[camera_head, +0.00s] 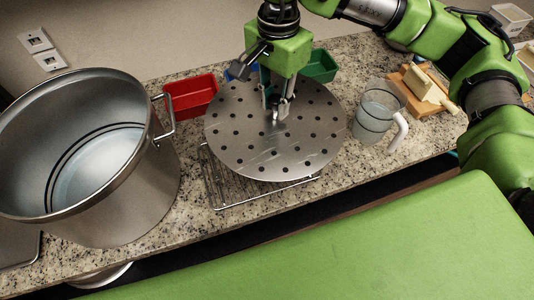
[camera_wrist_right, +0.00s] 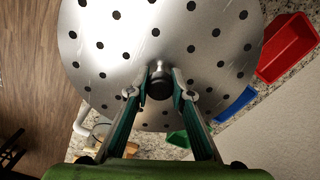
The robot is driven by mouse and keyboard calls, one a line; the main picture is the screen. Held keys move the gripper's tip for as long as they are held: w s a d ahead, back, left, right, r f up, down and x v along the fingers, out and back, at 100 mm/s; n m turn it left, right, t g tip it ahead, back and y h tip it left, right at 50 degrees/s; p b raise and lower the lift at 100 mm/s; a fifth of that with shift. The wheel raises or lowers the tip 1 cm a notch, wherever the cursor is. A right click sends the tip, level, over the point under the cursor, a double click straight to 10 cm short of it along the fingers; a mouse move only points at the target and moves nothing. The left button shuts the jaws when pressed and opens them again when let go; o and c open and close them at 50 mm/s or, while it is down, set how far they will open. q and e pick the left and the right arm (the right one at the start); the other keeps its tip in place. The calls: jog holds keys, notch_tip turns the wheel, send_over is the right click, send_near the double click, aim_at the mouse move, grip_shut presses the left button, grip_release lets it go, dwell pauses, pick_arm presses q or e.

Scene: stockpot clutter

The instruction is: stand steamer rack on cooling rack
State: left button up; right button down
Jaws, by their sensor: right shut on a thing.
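The steamer rack (camera_head: 240,150) is a round, perforated metal disc with a central knob. In the head view it is over the cooling rack (camera_head: 222,192), a wire grid on the counter that it mostly hides. I cannot tell whether they touch. My right gripper (camera_head: 277,112) comes from above and is shut on the knob. In the right wrist view the fingers (camera_wrist_right: 160,90) close on the dark-ended knob, and the disc (camera_wrist_right: 120,50) fills the upper middle. My left gripper is not in view.
A large stockpot (camera_head: 165,185) stands at the left on the granite counter (camera_head: 335,185). Behind the disc are a red bin (camera_head: 190,97) and a green bin (camera_head: 321,66). A clear jug (camera_head: 373,118) and a wooden board (camera_head: 440,103) with a block are to the right.

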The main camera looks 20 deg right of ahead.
aim_at(259, 115)
jog(key=m, duration=0.2)
jog(key=a+m, duration=0.1)
jog(key=m, duration=0.1)
jog(key=w+a+m, duration=0.1)
jog(key=m, duration=0.1)
jog(key=shift+a+f, duration=0.15)
jog(key=shift+f, duration=0.2)
jog(key=shift+w+a+f+m, duration=0.15)
jog(key=shift+a+m, duration=0.05)
jog(key=shift+m, duration=0.7)
jog(key=shift+w+a+f+m, duration=0.1)
jog(key=shift+a+m, duration=0.15)
jog(key=shift+m, duration=0.75)
jog(key=shift+f, duration=0.15)
notch_tip(259, 115, down, 5)
jog(key=shift+f+p, duration=0.2)
jog(key=shift+p, duration=0.65)
jog(key=shift+f, duration=0.6)
notch_tip(259, 115, down, 3)
jog(key=shift+p, duration=0.6)
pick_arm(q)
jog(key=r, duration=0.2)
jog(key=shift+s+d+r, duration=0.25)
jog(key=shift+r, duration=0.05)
